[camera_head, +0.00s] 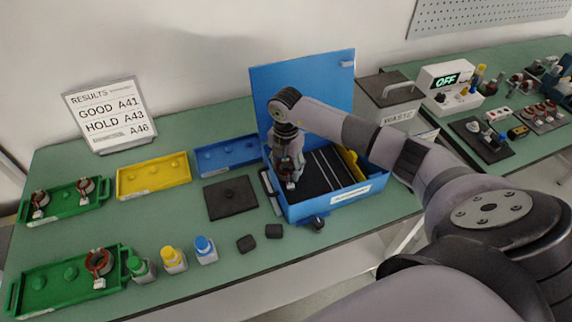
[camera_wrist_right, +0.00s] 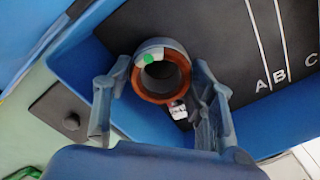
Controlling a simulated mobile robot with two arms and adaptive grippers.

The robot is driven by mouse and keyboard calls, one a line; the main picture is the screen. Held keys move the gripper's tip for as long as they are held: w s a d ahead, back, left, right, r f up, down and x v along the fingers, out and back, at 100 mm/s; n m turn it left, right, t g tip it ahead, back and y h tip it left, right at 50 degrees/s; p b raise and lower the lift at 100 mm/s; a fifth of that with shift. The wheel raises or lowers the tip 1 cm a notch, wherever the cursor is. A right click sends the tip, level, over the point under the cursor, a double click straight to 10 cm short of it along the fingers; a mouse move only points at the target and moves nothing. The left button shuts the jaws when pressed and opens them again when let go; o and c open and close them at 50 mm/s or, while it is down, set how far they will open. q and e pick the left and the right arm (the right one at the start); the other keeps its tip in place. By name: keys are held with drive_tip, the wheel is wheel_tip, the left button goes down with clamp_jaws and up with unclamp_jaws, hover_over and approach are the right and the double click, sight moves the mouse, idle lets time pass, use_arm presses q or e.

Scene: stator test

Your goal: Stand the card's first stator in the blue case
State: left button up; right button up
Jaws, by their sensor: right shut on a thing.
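The open blue case (camera_head: 330,198) has a dark floor with thin white dividers; letters A, B and C show in the right wrist view (camera_wrist_right: 277,78). My right gripper (camera_head: 286,168) reaches down into the case's left end. It is shut on a stator (camera_wrist_right: 160,72), a grey ring with copper inside, a green dot and a small white tag. The stator is over the dark floor, left of the letter A; I cannot tell whether it touches the floor. The results card (camera_head: 106,115) reads GOOD A41, HOLD A43 and A46. My left gripper is not in view.
Green trays (camera_head: 65,205) and (camera_head: 60,292) hold stators. The yellow tray (camera_head: 153,175) and blue tray (camera_head: 228,155) hold none. A black plate (camera_head: 231,198), bottles (camera_head: 173,260) and small dark blocks (camera_head: 273,231) stand left of and before the case. A waste bin (camera_head: 388,98) is behind right.

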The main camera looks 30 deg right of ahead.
idle(0.4)
drive_tip(key=shift+f+b, duration=0.3)
drive_tip(key=shift+f, duration=0.1)
drive_tip(key=o, duration=1.5)
drive_tip(key=shift+o, duration=0.2)
wheel_tip(320, 180, up, 12)
idle(0.3)
